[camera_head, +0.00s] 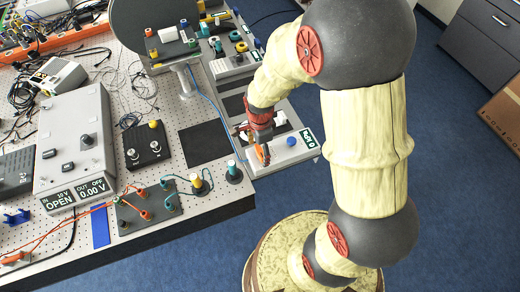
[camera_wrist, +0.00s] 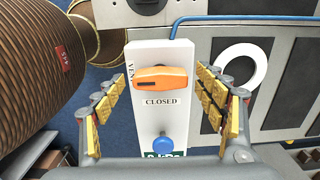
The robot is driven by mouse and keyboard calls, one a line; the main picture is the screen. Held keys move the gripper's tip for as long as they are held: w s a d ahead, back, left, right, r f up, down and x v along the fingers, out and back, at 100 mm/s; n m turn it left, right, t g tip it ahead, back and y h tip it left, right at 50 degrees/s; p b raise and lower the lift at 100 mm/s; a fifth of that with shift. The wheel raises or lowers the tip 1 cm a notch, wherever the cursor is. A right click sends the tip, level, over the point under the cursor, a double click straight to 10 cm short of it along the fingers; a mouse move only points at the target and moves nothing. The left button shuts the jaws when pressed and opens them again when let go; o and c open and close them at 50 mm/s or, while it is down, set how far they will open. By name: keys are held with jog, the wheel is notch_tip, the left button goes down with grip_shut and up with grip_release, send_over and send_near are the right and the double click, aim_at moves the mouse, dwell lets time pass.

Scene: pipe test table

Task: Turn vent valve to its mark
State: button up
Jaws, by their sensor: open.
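The vent valve has an orange handle (camera_wrist: 161,78) on a long white panel (camera_wrist: 147,121). In the wrist view the handle lies crosswise, slightly tilted, with a dark stripe on its left part. A CLOSED label (camera_wrist: 160,102) sits just below it, and a partly hidden VENT label is at its upper left. My gripper (camera_wrist: 160,82) is open, with its padded fingers left and right of the handle and visible gaps on both sides. In the head view my gripper (camera_head: 260,148) is over the panel (camera_head: 280,153), partly hiding the valve.
A blue knob (camera_wrist: 163,145) stands on the same panel, beside a green display (camera_head: 309,138). A white ring (camera_wrist: 254,66) lies right of the panel in the wrist view. A ribbed brown cylinder (camera_wrist: 42,58) is at left. A black box (camera_head: 146,146) stands on the perforated table.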

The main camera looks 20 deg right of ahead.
jog(key=shift+c, duration=0.4)
jog(key=c, duration=1.1)
jog(key=n, duration=0.4)
jog(key=shift+n, duration=0.3)
jog(key=n+p, duration=0.1)
jog(key=n, duration=0.3)
jog(key=shift+n, duration=0.3)
jog(key=n, duration=0.4)
jog(key=shift+n, duration=2.4)
